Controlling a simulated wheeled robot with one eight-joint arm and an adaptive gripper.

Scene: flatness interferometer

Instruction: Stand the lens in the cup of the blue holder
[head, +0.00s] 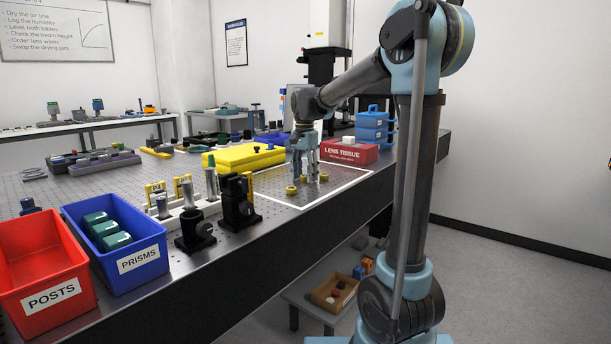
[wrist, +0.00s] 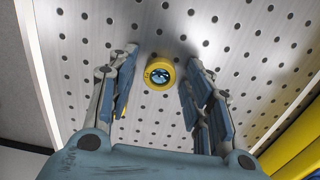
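In the wrist view a lens in a round yellow mount (wrist: 160,73) lies on the perforated metal table, with bluish glass in its middle. My gripper (wrist: 162,60) is open, one finger on each side of the lens, and nothing is held. In the head view my gripper (head: 305,172) points down over the white-outlined area. Small yellow round pieces show there, one on the left (head: 291,190) and one on the right (head: 323,177); I cannot tell which is the one between my fingers. I cannot make out a blue holder with a cup for certain.
A yellow case (head: 243,158) and a red lens tissue box (head: 348,152) stand behind. Black mounts (head: 238,203) stand to the left, with a blue prisms bin (head: 115,240) and a red posts bin (head: 45,275) further left. The outlined area's front is clear.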

